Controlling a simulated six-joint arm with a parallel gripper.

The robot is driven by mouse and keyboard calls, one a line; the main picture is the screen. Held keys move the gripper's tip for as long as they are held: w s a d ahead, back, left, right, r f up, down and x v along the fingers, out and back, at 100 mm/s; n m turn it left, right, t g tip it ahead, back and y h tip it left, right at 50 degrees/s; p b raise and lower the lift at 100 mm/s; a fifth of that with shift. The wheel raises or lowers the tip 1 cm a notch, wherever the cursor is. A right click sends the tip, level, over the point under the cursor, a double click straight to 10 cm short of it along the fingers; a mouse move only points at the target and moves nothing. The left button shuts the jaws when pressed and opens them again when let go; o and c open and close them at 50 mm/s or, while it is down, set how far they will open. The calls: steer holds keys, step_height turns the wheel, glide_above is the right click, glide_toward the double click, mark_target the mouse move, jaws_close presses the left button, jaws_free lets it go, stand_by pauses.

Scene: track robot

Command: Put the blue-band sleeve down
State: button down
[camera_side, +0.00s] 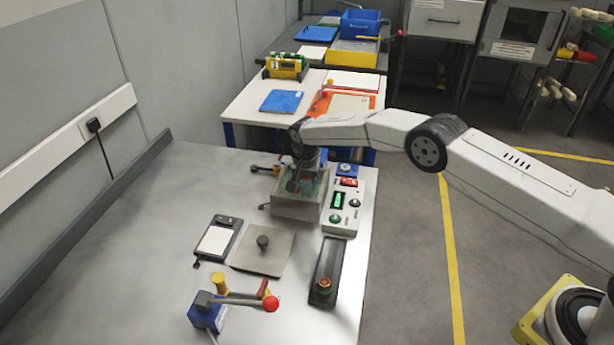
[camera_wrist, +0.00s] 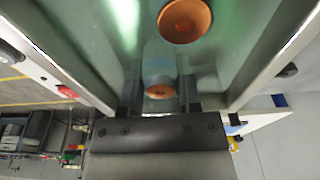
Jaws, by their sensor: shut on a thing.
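My gripper (camera_wrist: 164,92) is shut on a pale blue-grey cylinder (camera_wrist: 160,62) with an orange end, taken to be the sleeve; a blue band is not clear on it. The gripper and cylinder are down in the mouth of a grey open-topped box, whose wall (camera_wrist: 268,52) rises on both sides in the wrist view. A second round orange end (camera_wrist: 185,20) shows farther up inside the box. In the side view the same box (camera_side: 298,209) stands on the bench with my gripper (camera_side: 305,183) inside its top; the sleeve cannot be made out there.
A control panel (camera_side: 345,208) stands close to the box's right side. A flat plate with a knob (camera_side: 262,252), a white-topped device (camera_side: 215,240), a black tray (camera_side: 327,275) and a blue clamp with a red-ball lever (camera_side: 208,312) lie nearer. The bench's left is clear.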

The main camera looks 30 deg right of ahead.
steer(key=shift+r, duration=1.55)
steer(key=shift+s+r, duration=0.8)
steer(key=shift+r, duration=0.15)
steer(key=s+d+r, duration=0.1)
steer(key=s+r, duration=0.6)
steer(key=s, duration=0.5)
steer(key=shift+s+d+r, duration=0.15)
steer(key=shift+d+r, duration=0.05)
steer(key=shift+r, duration=0.2)
steer(key=shift+s, duration=0.1)
steer(key=s+a+f, duration=0.1)
steer(key=s+a, duration=0.2)
steer(key=s, duration=1.6)
steer(key=shift+s, duration=0.2)
steer(key=shift+f, duration=0.1)
